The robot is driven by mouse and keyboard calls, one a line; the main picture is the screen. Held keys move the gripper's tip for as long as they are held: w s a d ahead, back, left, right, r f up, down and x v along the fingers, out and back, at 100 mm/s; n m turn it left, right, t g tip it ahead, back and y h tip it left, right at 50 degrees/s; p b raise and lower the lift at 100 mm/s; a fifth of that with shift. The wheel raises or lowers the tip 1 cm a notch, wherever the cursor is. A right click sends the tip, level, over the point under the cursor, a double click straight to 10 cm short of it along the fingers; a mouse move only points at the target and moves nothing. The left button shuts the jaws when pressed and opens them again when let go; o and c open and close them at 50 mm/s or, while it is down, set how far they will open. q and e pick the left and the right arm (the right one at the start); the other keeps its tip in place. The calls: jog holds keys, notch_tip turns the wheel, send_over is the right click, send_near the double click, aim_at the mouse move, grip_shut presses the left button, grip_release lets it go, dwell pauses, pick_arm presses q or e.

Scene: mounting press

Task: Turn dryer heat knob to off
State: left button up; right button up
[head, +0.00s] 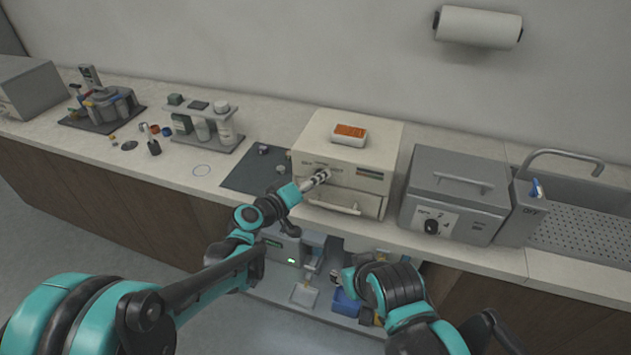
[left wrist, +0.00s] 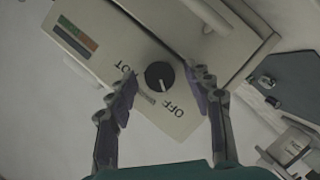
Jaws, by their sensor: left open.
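The dryer (head: 345,140) is a cream box on the counter with a drawer handle low on its front. Its heat knob (left wrist: 159,75) is black and round, on a panel lettered OFF and HOT, seen upside down in the left wrist view. A small pale mark shows on the knob's lower side in that view; its exact setting is hard to read. My left gripper (head: 318,179) is at the dryer's front and hides the knob in the head view. Its open fingers (left wrist: 163,84) stand on either side of the knob, apart from it. My right gripper (head: 342,277) is low, below the counter edge.
A grey unit (head: 455,195) with a black dial stands right of the dryer, beside a sink (head: 585,225). An orange-filled tray (head: 350,134) sits on the dryer. A dark mat (head: 250,170) and bottle rack (head: 205,128) lie to the left. A lower shelf holds blue bins (head: 346,303).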

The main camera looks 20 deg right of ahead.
pick_arm(q)
jog(key=v, duration=1.1)
jog(key=shift+s+a, duration=0.2)
jog(key=shift+a, duration=0.05)
jog(key=shift+a+r, duration=0.1)
jog(key=s+a+f+y, duration=0.2)
jog(key=s+a+y, duration=0.2)
jog(key=s+a, duration=0.2)
jog(key=s+a+f+g+y, duration=0.1)
jog(key=s+a+y, duration=0.3)
jog(key=a, duration=0.7)
jog(key=s+a+f+g+y, duration=0.1)
jog(key=s+a+f+y, duration=0.3)
jog(key=s+a, duration=0.4)
jog(key=shift+s+a, duration=0.3)
jog(key=shift+c, duration=0.2)
